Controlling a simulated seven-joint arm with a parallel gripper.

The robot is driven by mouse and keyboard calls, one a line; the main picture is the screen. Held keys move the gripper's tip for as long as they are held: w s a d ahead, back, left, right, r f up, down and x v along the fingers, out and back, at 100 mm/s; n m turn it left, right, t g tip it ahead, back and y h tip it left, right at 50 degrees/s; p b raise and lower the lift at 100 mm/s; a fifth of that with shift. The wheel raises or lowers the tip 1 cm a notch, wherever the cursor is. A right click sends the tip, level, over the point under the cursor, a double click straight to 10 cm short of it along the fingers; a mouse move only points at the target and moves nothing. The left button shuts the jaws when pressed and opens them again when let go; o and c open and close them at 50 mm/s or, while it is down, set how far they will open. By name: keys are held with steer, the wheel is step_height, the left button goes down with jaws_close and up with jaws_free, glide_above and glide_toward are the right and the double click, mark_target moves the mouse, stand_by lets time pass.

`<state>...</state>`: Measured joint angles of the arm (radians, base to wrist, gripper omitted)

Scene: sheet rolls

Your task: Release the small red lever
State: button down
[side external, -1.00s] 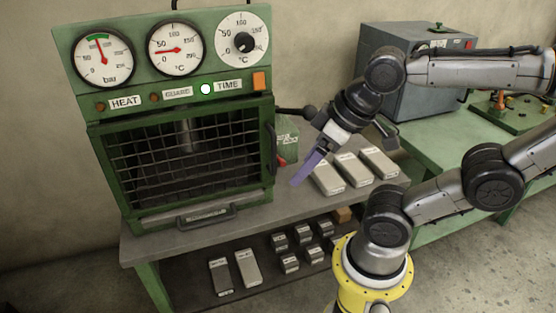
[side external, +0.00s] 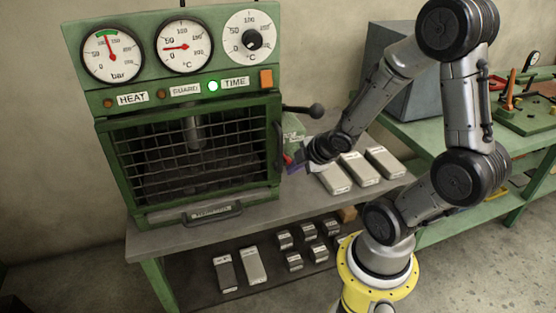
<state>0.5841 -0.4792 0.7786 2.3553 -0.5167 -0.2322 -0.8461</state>
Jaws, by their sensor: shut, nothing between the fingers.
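The small red lever (side external: 287,159) sits low on the right side of the green press, just outside the caged front. Only a bit of red shows; my gripper covers part of that spot. My gripper (side external: 294,168) is shut and empty, with its purple fingers beside the lever. I cannot tell whether the fingers touch it. The green press (side external: 107,172) stands on the grey bench with its mesh guard (side external: 190,155) across the front.
A long black lever with a ball knob (side external: 317,110) sticks out right of the press, above my gripper. Several pale blocks (side external: 333,178) lie on the bench just right of my gripper. A grey box (side external: 408,100) stands behind my arm. Smaller blocks (side external: 293,261) lie on the lower shelf.

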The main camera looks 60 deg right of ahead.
steer(key=d+f+n+t, duration=0.1)
steer(key=d+n+t, duration=0.1)
steer(key=n, duration=0.1)
steer(key=d+f+n+t+h, duration=0.1)
steer(key=d+n+t, duration=0.1)
steer(key=n, duration=0.2)
steer(key=d+f+n+t+h, duration=0.1)
steer(key=d+f+n+t, duration=0.1)
steer(key=n, duration=0.1)
steer(key=shift+w+d+f+n, duration=0.15)
steer(key=shift+d+n, duration=0.1)
steer(key=shift+n, duration=0.15)
steer(key=shift+t, duration=0.3)
steer(key=shift+w, duration=0.15)
steer(key=x, duration=0.9)
steer(key=shift+w+d, duration=0.2)
steer(key=shift+w, duration=0.1)
steer(key=shift+s+d+r+m+t, duration=0.25)
steer(key=shift+m+t, duration=0.15)
steer(key=shift+m, duration=0.1)
